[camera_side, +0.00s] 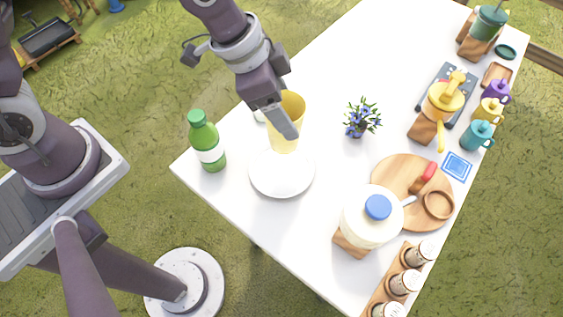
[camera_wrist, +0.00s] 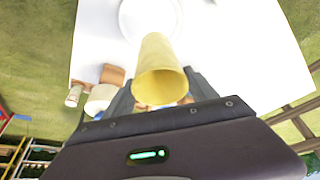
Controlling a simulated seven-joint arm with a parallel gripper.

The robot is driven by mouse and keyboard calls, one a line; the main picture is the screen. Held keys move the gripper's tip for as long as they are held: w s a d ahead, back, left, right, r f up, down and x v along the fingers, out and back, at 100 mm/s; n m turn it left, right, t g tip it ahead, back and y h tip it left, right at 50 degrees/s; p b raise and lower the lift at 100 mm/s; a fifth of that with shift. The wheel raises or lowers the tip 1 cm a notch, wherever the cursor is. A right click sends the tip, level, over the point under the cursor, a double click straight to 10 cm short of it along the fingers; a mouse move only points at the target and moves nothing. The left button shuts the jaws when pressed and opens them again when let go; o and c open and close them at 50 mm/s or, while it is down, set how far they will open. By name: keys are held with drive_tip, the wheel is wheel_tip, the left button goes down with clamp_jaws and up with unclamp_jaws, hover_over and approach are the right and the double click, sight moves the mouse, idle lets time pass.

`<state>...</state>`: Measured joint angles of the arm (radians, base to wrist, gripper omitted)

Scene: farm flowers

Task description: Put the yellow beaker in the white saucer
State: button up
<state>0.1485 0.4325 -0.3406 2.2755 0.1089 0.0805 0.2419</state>
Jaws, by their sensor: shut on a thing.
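The yellow beaker (camera_side: 292,103) is held by my gripper (camera_side: 284,122) above the white table, by the far edge of the white saucer. In the wrist view the beaker (camera_wrist: 160,75) stands between the two fingers (camera_wrist: 160,102), with its open mouth toward the camera. The white saucer (camera_side: 282,176) lies on the table just below the beaker in the side view. In the wrist view the saucer (camera_wrist: 133,20) shows beyond the beaker's far end, partly covered by it. I cannot tell whether the beaker touches the saucer.
A green bottle (camera_side: 206,142) stands left of the saucer. A potted blue flower (camera_side: 360,118) stands to the right. The table between saucer and flower is clear.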

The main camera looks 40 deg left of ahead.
sight(281, 144)
drive_tip(key=f, duration=1)
drive_tip(key=shift+s, duration=0.3)
drive_tip(key=shift+f, duration=0.1)
drive_tip(key=o, duration=1.8)
drive_tip(key=shift+c, duration=0.2)
drive_tip(key=v, duration=1.2)
drive_tip(key=s+a+r+n+t+y, duration=0.2)
drive_tip(key=a+r+n+y, duration=0.1)
drive_tip(key=a+r, duration=0.55)
drive_tip(key=s+a+r+n, duration=0.5)
drive_tip(key=s+r+n, duration=0.1)
drive_tip(key=s, duration=0.4)
drive_tip(key=shift+a+r, duration=0.35)
drive_tip(key=shift+r, duration=0.1)
